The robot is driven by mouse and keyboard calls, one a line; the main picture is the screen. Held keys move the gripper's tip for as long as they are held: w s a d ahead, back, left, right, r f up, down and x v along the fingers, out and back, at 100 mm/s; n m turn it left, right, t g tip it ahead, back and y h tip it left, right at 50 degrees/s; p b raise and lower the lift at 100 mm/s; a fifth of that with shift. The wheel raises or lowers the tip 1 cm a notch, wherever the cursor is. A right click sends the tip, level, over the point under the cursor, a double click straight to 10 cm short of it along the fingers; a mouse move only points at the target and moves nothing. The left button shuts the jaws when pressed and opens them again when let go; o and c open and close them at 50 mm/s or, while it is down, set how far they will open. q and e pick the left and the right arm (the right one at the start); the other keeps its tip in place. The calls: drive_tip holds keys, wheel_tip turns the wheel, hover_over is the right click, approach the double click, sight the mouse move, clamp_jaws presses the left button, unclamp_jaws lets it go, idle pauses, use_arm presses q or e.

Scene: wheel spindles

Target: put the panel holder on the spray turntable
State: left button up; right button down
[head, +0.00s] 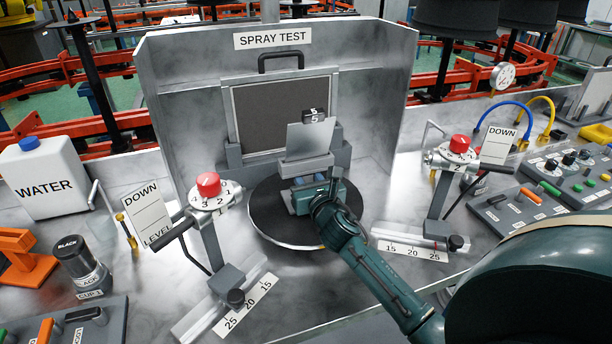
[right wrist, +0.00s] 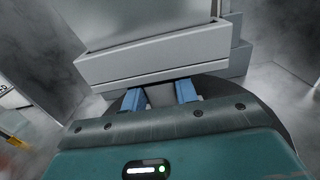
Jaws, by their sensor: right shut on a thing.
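The panel holder (head: 308,167) is a grey block with a light grey panel (head: 309,140) standing upright in it and a black tag numbered 5 on top. The holder also shows as a wide grey bar in the right wrist view (right wrist: 150,65). My right gripper (head: 310,182) is shut on the holder, its blue fingers (right wrist: 160,92) at the bar's lower edge. The spray turntable (head: 268,228) is a round black disc beneath the holder and gripper. Whether the holder touches the disc is hidden by my gripper. My left gripper is not in view.
The grey spray test booth (head: 175,90) walls the back and sides, with a framed dark filter (head: 284,110) behind the turntable. Stands with red knobs (head: 208,184) (head: 459,144) flank it left and right. A white water container (head: 45,180) stands at far left.

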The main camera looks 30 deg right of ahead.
drive_tip(key=c, duration=1.1)
unclamp_jaws()
drive_tip(key=shift+r, duration=0.15)
drive_tip(key=v, duration=1)
drive_tip(key=shift+s+a+b, duration=0.15)
drive_tip(key=shift+s+b, duration=0.05)
drive_tip(key=shift+b, duration=0.15)
drive_tip(key=shift+v, duration=0.8)
